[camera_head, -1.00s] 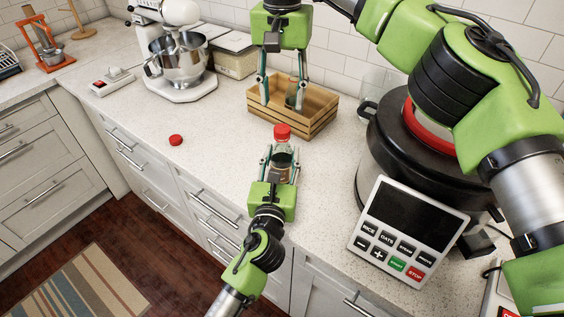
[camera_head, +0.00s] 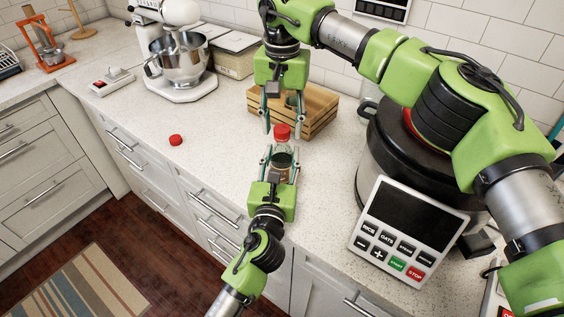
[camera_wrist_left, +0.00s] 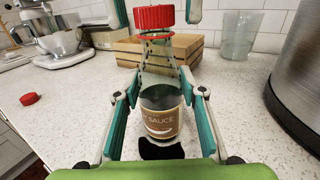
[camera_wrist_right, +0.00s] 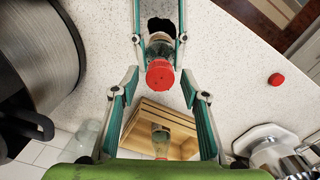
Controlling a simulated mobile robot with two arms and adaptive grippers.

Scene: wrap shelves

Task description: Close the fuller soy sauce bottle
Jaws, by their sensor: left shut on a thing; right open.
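A glass soy sauce bottle (camera_head: 281,160) with dark liquid stands upright on the counter. Its label shows in the left wrist view (camera_wrist_left: 160,122). A red cap (camera_head: 282,132) sits on its neck, with a narrow gap above a red ring in the left wrist view; I cannot tell how tight it is. My left gripper (camera_head: 280,165) is shut on the bottle's body. My right gripper (camera_head: 284,128) is open, fingers pointing down, around and above the cap. A second bottle (camera_wrist_right: 160,140) stands in the crate, mostly hidden. A loose red cap (camera_head: 176,140) lies on the counter.
The wooden crate (camera_head: 318,126) stands just behind the held bottle. A large cooker (camera_head: 400,240) stands close on the right, and a stand mixer (camera_head: 180,85) at the back left.

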